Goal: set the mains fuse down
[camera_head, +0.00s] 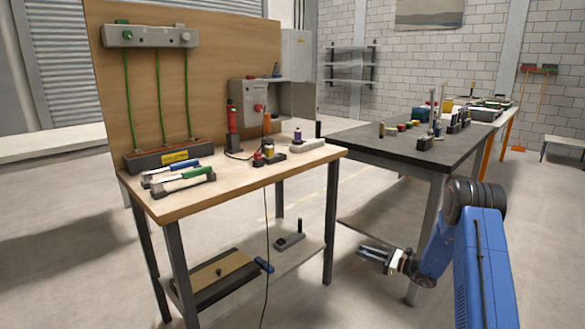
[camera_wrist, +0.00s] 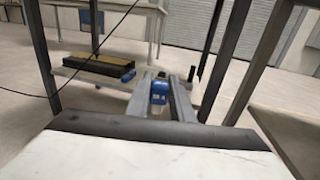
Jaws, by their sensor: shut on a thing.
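My gripper (camera_head: 372,254) is low in front of the dark table, right of the wooden workbench, and level with the space below the tops. In the wrist view my gripper (camera_wrist: 162,92) is shut on a small blue piece, which I take for the mains fuse (camera_wrist: 158,92). The piece sits between the two grey fingers, clear of any surface. In the camera_head view I cannot make out the fuse in the jaws.
The workbench top (camera_head: 225,185) carries holders, a red bottle-shaped thing (camera_head: 232,127) and small coloured parts. Its lower shelf holds a board-topped box (camera_head: 222,278). The dark table (camera_head: 385,142) bears several small items. Bench legs and a hanging cable (camera_head: 266,230) are obstacles.

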